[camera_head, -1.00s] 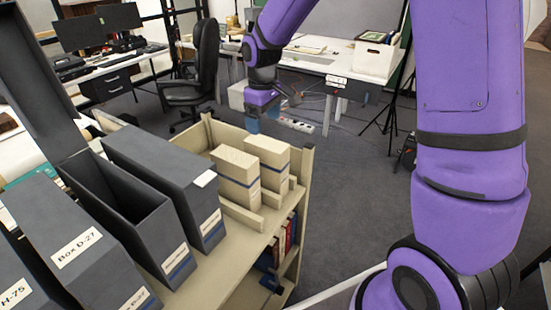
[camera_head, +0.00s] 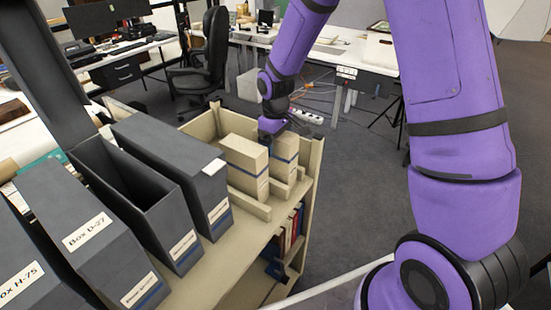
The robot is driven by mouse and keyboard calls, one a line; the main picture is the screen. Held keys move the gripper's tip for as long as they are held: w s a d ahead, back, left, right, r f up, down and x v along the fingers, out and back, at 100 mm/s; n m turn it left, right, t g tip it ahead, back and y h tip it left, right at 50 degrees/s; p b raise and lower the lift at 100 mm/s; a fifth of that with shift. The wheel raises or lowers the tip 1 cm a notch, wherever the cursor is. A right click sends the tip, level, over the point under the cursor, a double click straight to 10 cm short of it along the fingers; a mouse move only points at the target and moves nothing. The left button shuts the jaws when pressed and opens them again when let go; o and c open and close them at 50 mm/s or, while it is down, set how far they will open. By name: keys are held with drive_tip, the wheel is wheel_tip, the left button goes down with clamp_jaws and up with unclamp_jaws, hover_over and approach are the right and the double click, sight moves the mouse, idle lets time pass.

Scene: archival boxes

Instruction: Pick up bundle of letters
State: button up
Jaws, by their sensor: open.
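I cannot single out a bundle of letters for certain. Two upright tan blocks with blue bands, a left one (camera_head: 243,165) and a right one (camera_head: 284,160), stand at the far end of the cart top (camera_head: 237,247); whether they are letter bundles or small boxes I cannot tell. My gripper (camera_head: 276,136) is small in the view, just above and behind the gap between the two blocks. Its fingertips are hardly visible, and I cannot tell whether it touches either block. I see nothing held in it.
Dark grey archival boxes, including Box D-27 (camera_head: 88,233) and an open one (camera_head: 126,190), fill the cart's near left. Low tan rails edge the blocks. Books (camera_head: 292,228) sit on the shelf below. An office chair (camera_head: 208,65) and desks stand behind; carpet is clear to the right.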

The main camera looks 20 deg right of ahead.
drive_tip(key=shift+f, duration=0.2)
clamp_jaws()
drive_tip(key=shift+r, duration=0.1)
